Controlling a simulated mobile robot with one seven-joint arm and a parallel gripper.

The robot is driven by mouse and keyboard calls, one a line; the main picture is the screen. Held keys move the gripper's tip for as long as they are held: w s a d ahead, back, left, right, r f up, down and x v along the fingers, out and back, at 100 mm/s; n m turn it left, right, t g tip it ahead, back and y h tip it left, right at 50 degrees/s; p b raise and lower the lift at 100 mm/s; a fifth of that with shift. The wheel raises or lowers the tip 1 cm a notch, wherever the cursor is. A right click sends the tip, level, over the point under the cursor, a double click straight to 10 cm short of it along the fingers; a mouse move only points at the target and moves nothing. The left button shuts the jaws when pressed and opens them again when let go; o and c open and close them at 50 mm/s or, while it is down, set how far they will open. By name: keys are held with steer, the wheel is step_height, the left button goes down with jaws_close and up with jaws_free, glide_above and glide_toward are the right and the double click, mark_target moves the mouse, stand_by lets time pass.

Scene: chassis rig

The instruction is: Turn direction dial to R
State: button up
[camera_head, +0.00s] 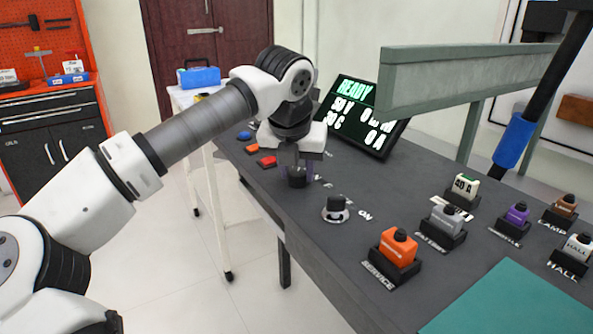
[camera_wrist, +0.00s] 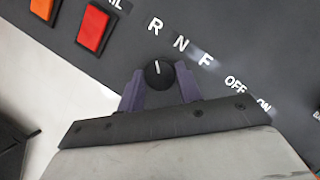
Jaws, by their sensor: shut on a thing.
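The direction dial (camera_wrist: 158,75) is a round black knob with a white pointer line. In the wrist view the labels R (camera_wrist: 155,27), N (camera_wrist: 181,43) and F (camera_wrist: 206,60) arc above and right of it. The pointer line points almost straight up, toward the R. My gripper (camera_wrist: 160,83) has a purple finger on each side of the dial and is shut on it. In the head view the dial (camera_head: 297,178) shows dark between my gripper's fingers, partly hidden by them.
A second black knob (camera_head: 336,205) beside the ON label stands to the right. Red (camera_head: 267,161) and orange (camera_head: 252,149) buttons lie to the left. A lit display (camera_head: 357,117) reading READY stands behind. Labelled modules, including the orange one (camera_head: 399,248), occupy the right of the dark table.

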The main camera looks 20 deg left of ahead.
stand_by(0.4)
steer(key=o, duration=1)
steer(key=p+v, duration=0.7)
steer(key=v, duration=0.6)
steer(key=shift+r, duration=0.45)
steer(key=shift+s, duration=0.1)
